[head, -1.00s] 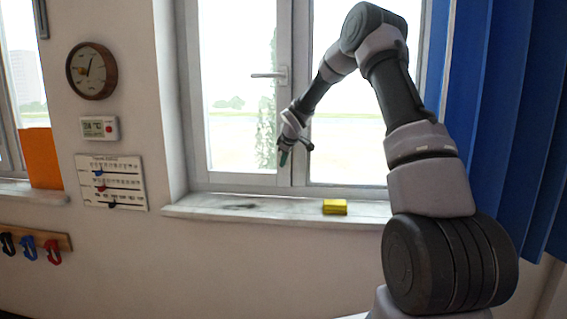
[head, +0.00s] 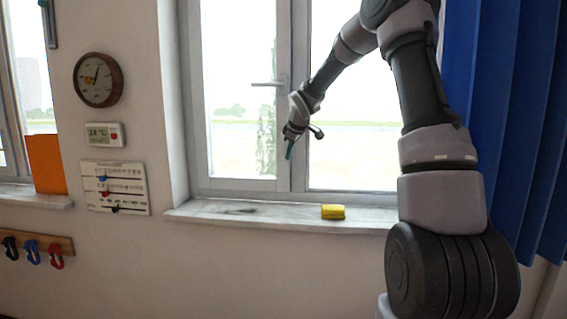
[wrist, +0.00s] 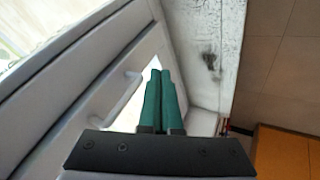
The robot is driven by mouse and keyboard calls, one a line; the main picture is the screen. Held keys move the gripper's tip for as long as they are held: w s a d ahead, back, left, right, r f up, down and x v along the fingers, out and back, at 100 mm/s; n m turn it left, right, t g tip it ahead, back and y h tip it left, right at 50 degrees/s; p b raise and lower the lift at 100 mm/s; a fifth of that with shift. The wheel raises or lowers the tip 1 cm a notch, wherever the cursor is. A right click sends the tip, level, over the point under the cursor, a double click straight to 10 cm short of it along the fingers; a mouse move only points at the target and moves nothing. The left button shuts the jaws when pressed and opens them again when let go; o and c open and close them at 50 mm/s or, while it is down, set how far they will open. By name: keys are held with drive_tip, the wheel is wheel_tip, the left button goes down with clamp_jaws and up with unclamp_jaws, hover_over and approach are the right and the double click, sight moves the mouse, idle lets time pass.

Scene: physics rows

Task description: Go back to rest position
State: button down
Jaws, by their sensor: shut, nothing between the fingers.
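My gripper (head: 289,150) hangs in front of the window in the head view, tilted downward above the sill, with nothing in it. In the wrist view its two green fingers (wrist: 161,100) lie side by side, shut. The window (head: 240,110) looks closed, and its handle (head: 268,84) lies level. The handle also shows in the wrist view (wrist: 118,100), to the left of the fingers. My arm rises at the right of the head view and bends down toward the window.
A yellow block (head: 333,212) lies on the sill (head: 290,216), near a dark smudge (head: 240,211). A blue curtain (head: 500,120) hangs at the right. A clock (head: 98,80), a small display (head: 105,134) and a chart (head: 116,188) are on the left wall. Hooks (head: 35,250) sit lower left.

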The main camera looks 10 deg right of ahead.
drive_tip(key=s+d+r+m+h, duration=0.1)
drive_tip(key=s+r+m, duration=0.4)
drive_tip(key=s, duration=0.6)
drive_tip(key=s+d+r+m, duration=0.1)
drive_tip(key=s+r+m, duration=0.1)
drive_tip(key=s+r, duration=0.7)
drive_tip(key=s+a+f+m+y, duration=0.1)
drive_tip(key=s+m, duration=0.6)
drive_tip(key=s, duration=1.6)
drive_tip(key=shift+a+f+y, duration=0.2)
drive_tip(key=shift+f+y, duration=0.4)
drive_tip(key=shift+f, duration=0.2)
